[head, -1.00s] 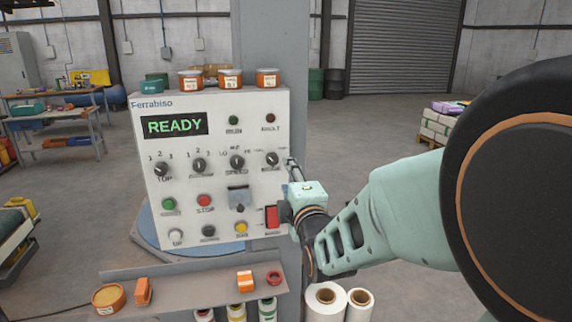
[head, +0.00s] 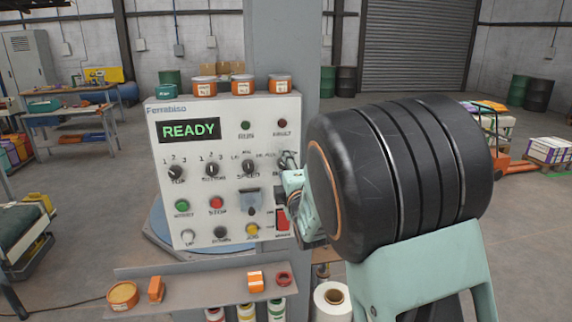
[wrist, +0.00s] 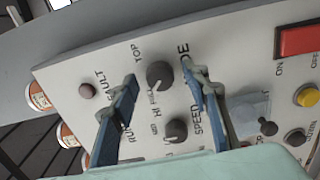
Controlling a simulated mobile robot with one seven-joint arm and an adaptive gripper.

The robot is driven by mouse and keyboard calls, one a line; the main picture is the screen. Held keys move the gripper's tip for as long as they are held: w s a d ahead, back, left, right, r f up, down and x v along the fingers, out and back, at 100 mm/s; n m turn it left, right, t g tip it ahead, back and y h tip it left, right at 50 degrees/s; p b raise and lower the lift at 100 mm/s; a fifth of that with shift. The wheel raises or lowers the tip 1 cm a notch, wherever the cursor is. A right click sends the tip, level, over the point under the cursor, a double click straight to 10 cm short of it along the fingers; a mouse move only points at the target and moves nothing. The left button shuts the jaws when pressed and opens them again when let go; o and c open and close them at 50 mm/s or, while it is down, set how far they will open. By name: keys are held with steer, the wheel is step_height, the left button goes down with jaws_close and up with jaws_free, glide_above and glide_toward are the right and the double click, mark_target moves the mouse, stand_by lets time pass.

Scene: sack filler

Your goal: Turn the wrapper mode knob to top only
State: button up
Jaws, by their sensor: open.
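The wrapper mode knob (wrist: 159,75) is a round dark knob on the white control panel (wrist: 75,65). The word TOP is printed beside it. Its light pointer mark appears turned away from TOP, though the small lettering is hard to read. My gripper (wrist: 163,80) is open, with one blue finger on each side of the knob. I cannot tell whether either finger touches it. In the head view my gripper (head: 288,161) is at the panel's right side and hides the mode knob.
The speed knob (wrist: 176,130) sits close to the mode knob, near the fingers. A red switch (wrist: 300,40), a yellow button (wrist: 307,96) and the fault lamp (wrist: 87,91) are nearby. Tins (head: 242,84) stand on top of the panel. A shelf (head: 205,285) juts out below.

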steer(key=shift+w+a, duration=0.1)
steer(key=shift+w, duration=0.2)
steer(key=shift+c, duration=0.5)
steer(key=c, duration=1.1)
steer(key=shift+o, duration=0.2)
